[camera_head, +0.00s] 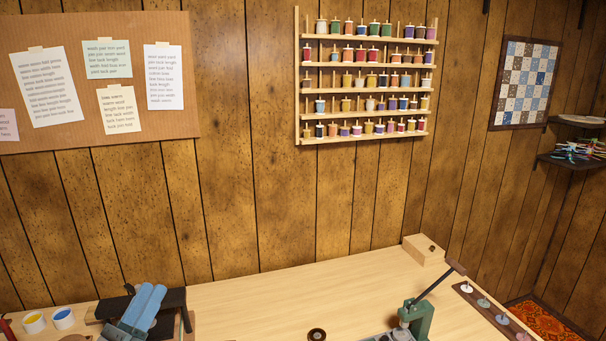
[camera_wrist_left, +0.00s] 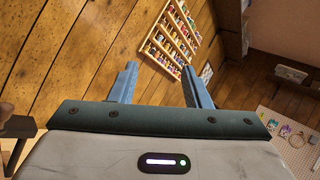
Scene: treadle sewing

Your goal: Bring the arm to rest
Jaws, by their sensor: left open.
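My left gripper (camera_head: 152,290) shows at the lower left of the head view, over the left part of the wooden table (camera_head: 250,300). Its two blue fingers look nearly overlapped from there. In the left wrist view my left gripper (camera_wrist_left: 162,82) has its fingers standing apart with nothing between them. They point toward the panelled wall and the thread rack (camera_wrist_left: 172,40). My right gripper is in neither view.
A green hand press (camera_head: 415,318) with a raised lever stands at the table's front right. A wooden box (camera_head: 424,250) sits at the back right, near a dark strip of knobs (camera_head: 490,308). Two small pots (camera_head: 63,318) stand far left. The middle of the table is mostly clear.

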